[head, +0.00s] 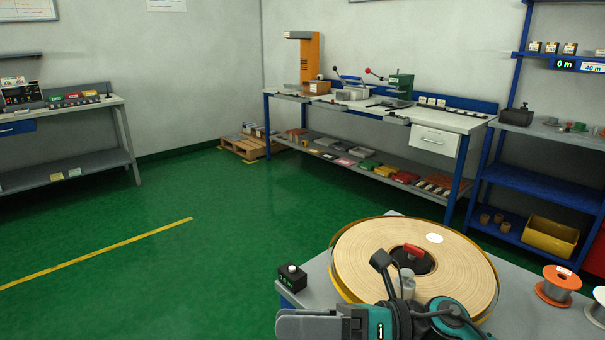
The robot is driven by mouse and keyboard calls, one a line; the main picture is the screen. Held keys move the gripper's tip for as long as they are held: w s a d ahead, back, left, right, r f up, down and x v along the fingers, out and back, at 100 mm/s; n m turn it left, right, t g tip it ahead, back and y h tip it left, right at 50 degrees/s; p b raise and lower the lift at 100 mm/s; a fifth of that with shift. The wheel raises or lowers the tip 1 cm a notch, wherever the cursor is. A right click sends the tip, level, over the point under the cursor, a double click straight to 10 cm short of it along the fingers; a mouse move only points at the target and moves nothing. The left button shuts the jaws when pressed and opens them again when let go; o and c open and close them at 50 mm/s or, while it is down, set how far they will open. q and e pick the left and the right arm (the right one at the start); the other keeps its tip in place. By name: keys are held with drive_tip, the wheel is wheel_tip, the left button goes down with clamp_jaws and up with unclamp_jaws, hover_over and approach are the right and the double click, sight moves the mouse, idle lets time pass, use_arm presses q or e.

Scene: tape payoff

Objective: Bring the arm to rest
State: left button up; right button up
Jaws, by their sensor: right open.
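My right arm comes in at the bottom edge, over the front of a large tan tape reel (360,262) in a yellow-rimmed payoff. My right gripper (394,270) is open, with no object seen in it. It appears just in front of the reel's dark hub, which has a red handle (415,251). I cannot tell whether it touches the reel. The arm hides the reel's near edge. A white label (434,238) lies on the tape. My left gripper is not in view.
The reel sits on a grey table (508,291). A small black box with a white button (291,278) stands at its left corner. An orange spool (558,285) lies to the right. A workbench (453,121) and blue shelving (536,184) stand behind.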

drive_tip(key=w+d+f+m+t+h, duration=0.1)
drive_tip(key=d+f+m+t+h, duration=0.4)
drive_tip(key=m, duration=0.6)
drive_tip(key=w+d+f+m+t+h+p, duration=0.1)
drive_tip(key=w+d+f+m+t+h, duration=0.15)
drive_tip(key=m+t, duration=0.6)
drive_tip(key=w+d+f+m+t+h, duration=0.1)
drive_tip(key=d+f+m+t+h, duration=0.25)
drive_tip(key=m, duration=0.85)
drive_tip(key=s+d+f+m+g+h, duration=0.3)
drive_tip(key=s+f+m, duration=0.2)
drive_tip(key=s+f, duration=0.1)
drive_tip(key=s+d+f+m+g+h, duration=0.2)
drive_tip(key=s+f+m, duration=0.4)
drive_tip(key=f, duration=0.3)
drive_tip(key=shift+d+f+g+h, duration=0.25)
drive_tip(key=shift+d+g+h, duration=0.2)
drive_tip(key=shift+d, duration=0.65)
